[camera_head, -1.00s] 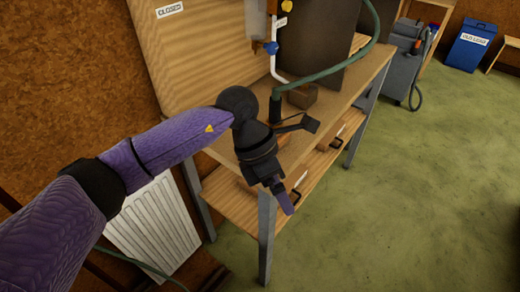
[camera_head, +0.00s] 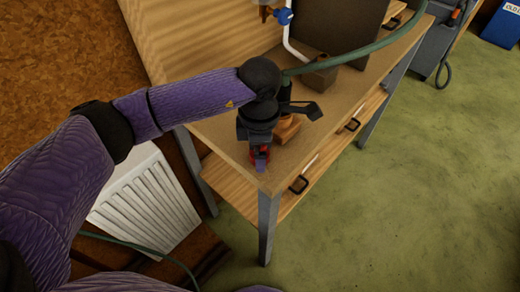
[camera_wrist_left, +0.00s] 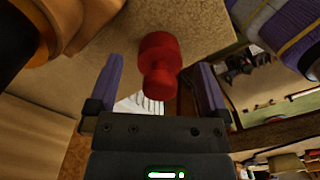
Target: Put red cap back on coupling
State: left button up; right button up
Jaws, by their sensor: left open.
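The red cap (camera_wrist_left: 158,62) stands out in the left wrist view, with a wide round head and a narrower neck. It lies between the two spread fingers of my left gripper (camera_wrist_left: 159,68), with gaps on both sides. In the head view the red cap (camera_head: 262,152) shows partly below the dark gripper body, at the near corner of the bench. My left gripper (camera_head: 261,164) is open there. A green hose (camera_head: 345,58) runs down to a dark fitting behind my wrist. I cannot tell whether that fitting is the coupling. My right gripper is out of view.
The wooden bench (camera_head: 215,128) has a lower shelf (camera_head: 235,188). An orange-brown block (camera_head: 287,128) sits close beside my gripper, and a brown block (camera_head: 320,72) stands farther back. A white radiator (camera_head: 145,205) is at left. Green floor (camera_head: 400,190) is clear at right.

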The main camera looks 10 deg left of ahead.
pick_arm(q)
jog(key=shift+f, duration=0.55)
jog(key=shift+r, duration=0.1)
jog(key=c, duration=1.3)
